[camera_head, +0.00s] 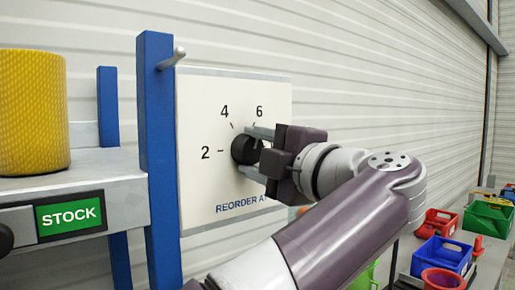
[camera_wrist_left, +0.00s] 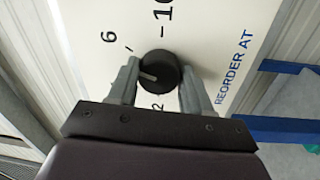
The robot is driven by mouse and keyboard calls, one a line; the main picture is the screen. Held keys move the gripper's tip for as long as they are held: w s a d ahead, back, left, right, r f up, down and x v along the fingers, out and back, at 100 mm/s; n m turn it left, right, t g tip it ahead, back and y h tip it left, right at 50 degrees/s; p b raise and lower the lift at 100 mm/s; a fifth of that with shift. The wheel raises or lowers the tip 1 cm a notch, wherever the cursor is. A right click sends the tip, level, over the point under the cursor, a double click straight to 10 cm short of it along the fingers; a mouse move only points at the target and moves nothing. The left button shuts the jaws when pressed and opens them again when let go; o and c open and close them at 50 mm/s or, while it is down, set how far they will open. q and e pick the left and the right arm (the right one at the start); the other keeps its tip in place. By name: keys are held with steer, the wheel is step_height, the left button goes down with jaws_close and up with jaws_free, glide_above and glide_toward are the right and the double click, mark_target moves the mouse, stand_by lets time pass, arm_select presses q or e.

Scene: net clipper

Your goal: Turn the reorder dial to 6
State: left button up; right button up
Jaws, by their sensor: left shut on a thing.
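The reorder dial (camera_head: 245,150) is a round black knob on a white panel (camera_head: 200,195) with the numbers 2, 4 and 6 showing in the head view. My left gripper (camera_head: 257,152) comes from the right and is shut on the dial, hiding the panel's right part. In the left wrist view the dial (camera_wrist_left: 160,72) sits between the two fingers of the gripper (camera_wrist_left: 160,88). A pale pointer mark lies on the knob's left side there, on the side between 2 and 6. I cannot tell its exact number. The 4 is hidden in that view. My right gripper is not in view.
A blue post (camera_head: 157,160) with a grey peg (camera_head: 172,59) stands left of the panel. A yellow cylinder (camera_head: 33,112) stands on a grey shelf (camera_head: 100,165) marked STOCK. Red, blue and green bins (camera_head: 440,255) stand at the lower right.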

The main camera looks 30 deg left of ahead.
arm_select(q)
steer(key=shift+m, duration=1.1)
steer(key=shift+f, duration=0.1)
steer(key=o, duration=1)
steer(key=shift+o, duration=0.2)
steer(key=shift+d, duration=0.1)
steer(key=r+b+v, duration=0.1)
steer(key=v, duration=1.1)
steer(key=shift+s+d+f+b, duration=0.25)
steer(key=shift+d+f+b, duration=0.05)
steer(key=shift+f, duration=0.15)
